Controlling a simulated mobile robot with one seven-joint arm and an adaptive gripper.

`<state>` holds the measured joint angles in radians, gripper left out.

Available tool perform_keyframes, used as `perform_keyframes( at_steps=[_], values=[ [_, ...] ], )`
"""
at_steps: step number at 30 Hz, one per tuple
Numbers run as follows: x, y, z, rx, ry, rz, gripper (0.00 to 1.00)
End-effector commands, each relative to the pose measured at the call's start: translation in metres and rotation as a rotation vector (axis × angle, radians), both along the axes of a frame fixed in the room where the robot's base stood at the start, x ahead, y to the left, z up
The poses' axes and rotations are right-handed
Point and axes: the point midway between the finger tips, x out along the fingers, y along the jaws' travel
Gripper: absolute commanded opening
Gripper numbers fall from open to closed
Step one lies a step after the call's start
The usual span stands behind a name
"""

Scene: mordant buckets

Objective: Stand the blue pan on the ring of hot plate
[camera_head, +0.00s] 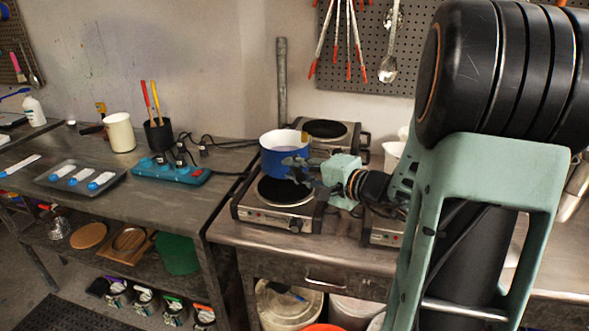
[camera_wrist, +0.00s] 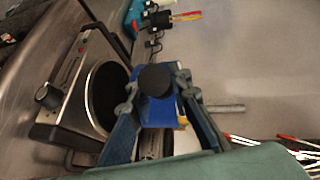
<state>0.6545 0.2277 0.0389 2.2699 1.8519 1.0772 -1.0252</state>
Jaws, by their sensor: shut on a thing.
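The blue pan (camera_head: 280,160) has a pale inside and looks upright in the head view. My gripper (camera_head: 303,171) is shut on it from the right. In the wrist view the blue pan (camera_wrist: 160,113) sits between my fingers (camera_wrist: 158,98), behind a dark round knob. The hot plate (camera_head: 277,216) is a metal box with a round black ring (camera_head: 285,192). In the head view the pan appears above the ring's rear part; the gap beneath it is hard to judge. In the wrist view the black ring (camera_wrist: 104,97) lies left of the pan.
A second hot plate (camera_head: 330,131) stands behind, and another (camera_head: 382,232) is partly hidden by my arm. A blue-green power strip (camera_head: 172,171) with cables lies on the left bench, near a black cup (camera_head: 158,135) of tools and a white mug (camera_head: 120,132).

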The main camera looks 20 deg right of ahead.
Motion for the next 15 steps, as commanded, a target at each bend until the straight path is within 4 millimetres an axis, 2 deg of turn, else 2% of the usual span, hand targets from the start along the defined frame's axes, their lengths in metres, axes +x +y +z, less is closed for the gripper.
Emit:
perform_keyframes(
  at_steps=[5, 15],
  values=[
    [0.001, 0.000, 0.002, -0.001, -0.009, 0.001, 0.00],
    [0.001, 0.000, -0.022, 0.001, -0.007, 0.000, 0.00]
  ],
)
